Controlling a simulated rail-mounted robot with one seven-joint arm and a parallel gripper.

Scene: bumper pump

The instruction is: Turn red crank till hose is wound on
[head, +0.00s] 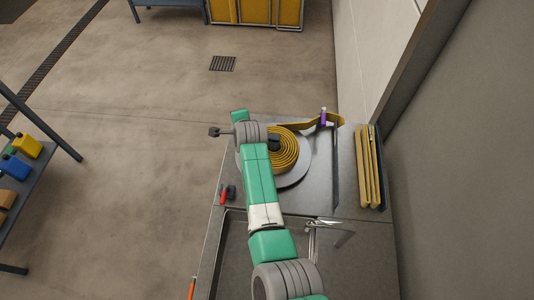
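A coil of yellow hose (286,150) lies on a round grey plate (298,178) on the metal bench. A loose run of the hose (296,126) reaches right, past a small purple piece (323,117). A small red lever-like part with a black knob beside it (223,197) sits at the bench's left edge; it may be the red crank. My green and grey arm crosses the bench and covers the coil's left side. A dark end piece (214,131), possibly my gripper, sticks out left of the wrist; its fingers cannot be made out, and it is apart from the red part.
Yellow and dark flat strips (370,167) stand at the bench's right, by the wall. A sink-like basin (234,250) and a silver tap-like fitting (322,223) are nearer. A shelf with yellow and blue canisters (15,167) stands left. The floor between is clear.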

